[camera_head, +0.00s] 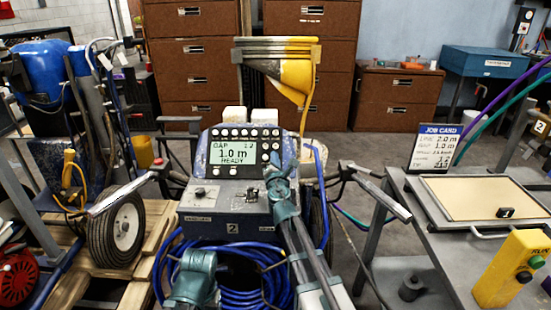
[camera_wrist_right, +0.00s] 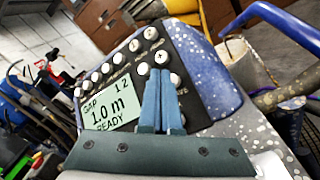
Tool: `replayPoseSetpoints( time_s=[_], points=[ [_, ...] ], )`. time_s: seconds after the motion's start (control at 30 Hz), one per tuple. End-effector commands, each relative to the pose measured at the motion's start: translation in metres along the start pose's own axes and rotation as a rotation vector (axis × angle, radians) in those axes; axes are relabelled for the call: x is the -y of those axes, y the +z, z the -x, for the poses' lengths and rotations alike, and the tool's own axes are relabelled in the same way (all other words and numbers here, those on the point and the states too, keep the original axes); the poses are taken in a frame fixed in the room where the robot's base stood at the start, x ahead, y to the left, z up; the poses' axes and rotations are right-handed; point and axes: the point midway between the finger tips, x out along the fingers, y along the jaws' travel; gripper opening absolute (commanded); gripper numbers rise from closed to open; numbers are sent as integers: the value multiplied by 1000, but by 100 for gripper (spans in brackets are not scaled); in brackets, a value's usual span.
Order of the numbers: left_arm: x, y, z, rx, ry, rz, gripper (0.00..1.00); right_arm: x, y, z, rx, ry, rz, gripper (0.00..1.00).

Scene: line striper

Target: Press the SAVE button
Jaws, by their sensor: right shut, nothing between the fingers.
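The line striper's control console (camera_head: 229,168) stands in the middle of the head view. Its screen (camera_head: 232,153) reads GAP, 1.0 m, READY; it also shows in the right wrist view (camera_wrist_right: 108,108). Round pale buttons line the top and right of the screen. I cannot read which one is SAVE. My right gripper (camera_head: 273,168) is shut and empty at the console's right side. In the wrist view its fingertips (camera_wrist_right: 161,76) are over the buttons right of the screen, just below a plus button (camera_wrist_right: 161,56). They hide part of the panel; contact is unclear.
Handlebars (camera_head: 385,198) reach out on both sides of the console. A blue coiled hose (camera_head: 245,262) hangs below it. At right, a table holds a job card (camera_head: 436,148), a tan board (camera_head: 480,198) and a yellow RUN box (camera_head: 512,268). A yellow hopper (camera_head: 298,75) rises behind.

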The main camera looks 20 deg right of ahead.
Motion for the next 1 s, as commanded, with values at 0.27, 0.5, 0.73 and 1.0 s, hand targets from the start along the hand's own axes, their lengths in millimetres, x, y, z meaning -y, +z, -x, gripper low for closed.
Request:
replayPoseSetpoints(
  time_s=[0.27, 0.5, 0.73, 1.0],
  points=[
    [0, 0, -2, 0, 0, 0, 72, 1, -1, -1, 0, 0, 0, 0],
    [-1, 0, -6, 0, 0, 0, 72, 5, -5, -6, 0, 0, 0, 0],
    [-1, 0, -6, 0, 0, 0, 72, 4, -4, -6, 0, 0, 0, 0],
    [-1, 0, -7, 0, 0, 0, 72, 5, -5, -7, 0, 0, 0, 0]
  ],
)
